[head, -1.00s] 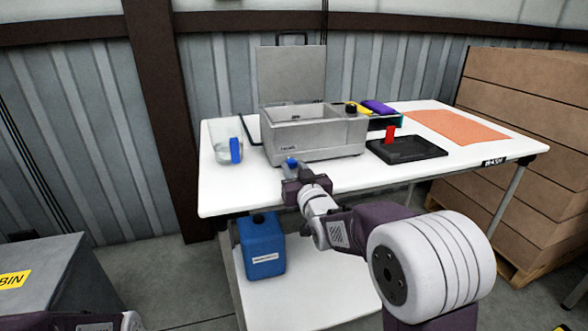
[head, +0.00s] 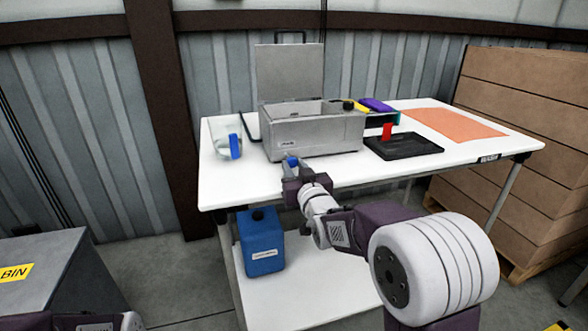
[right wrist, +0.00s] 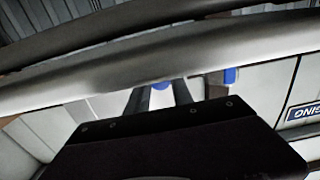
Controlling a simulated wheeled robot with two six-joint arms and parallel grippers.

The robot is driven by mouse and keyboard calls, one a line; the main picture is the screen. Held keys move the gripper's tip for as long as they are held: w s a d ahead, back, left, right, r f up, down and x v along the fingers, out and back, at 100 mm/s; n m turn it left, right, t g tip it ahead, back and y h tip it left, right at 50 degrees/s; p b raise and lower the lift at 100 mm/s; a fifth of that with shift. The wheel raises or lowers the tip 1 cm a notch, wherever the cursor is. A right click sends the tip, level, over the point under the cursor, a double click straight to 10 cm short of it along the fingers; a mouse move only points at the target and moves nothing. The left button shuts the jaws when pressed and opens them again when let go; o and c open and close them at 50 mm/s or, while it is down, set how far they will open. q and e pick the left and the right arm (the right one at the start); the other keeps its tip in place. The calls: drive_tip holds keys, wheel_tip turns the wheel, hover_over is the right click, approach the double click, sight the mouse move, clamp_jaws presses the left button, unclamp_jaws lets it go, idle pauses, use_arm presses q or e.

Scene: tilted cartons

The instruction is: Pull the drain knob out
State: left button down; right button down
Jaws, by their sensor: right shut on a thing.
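The blue drain knob (head: 291,161) is at the lower front of the grey metal tank (head: 318,138), which stands on the white table. My right gripper (head: 292,166) reaches in from the front and is shut on the knob. In the right wrist view the knob (right wrist: 162,86) shows as a small blue spot between the two dark fingers (right wrist: 160,97). Whether it has slid out from the tank is too small to tell. My left gripper is out of view.
A clear jug with a blue part (head: 231,146) stands left of the tank. A black tray (head: 404,146) with a red item lies to the right. An orange mat (head: 455,122) lies farther right. A blue canister (head: 262,242) stands on the lower shelf.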

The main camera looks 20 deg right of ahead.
drive_tip(key=shift+s+r, duration=0.1)
drive_tip(key=shift+s, duration=0.55)
drive_tip(key=shift+w, duration=0.3)
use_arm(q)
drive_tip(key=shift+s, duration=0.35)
use_arm(e)
drive_tip(key=c, duration=1.1)
unclamp_jaws()
use_arm(q)
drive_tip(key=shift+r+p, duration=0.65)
drive_tip(key=shift+p, duration=0.1)
use_arm(e)
drive_tip(key=s, duration=0.9)
drive_tip(key=shift+d, duration=0.2)
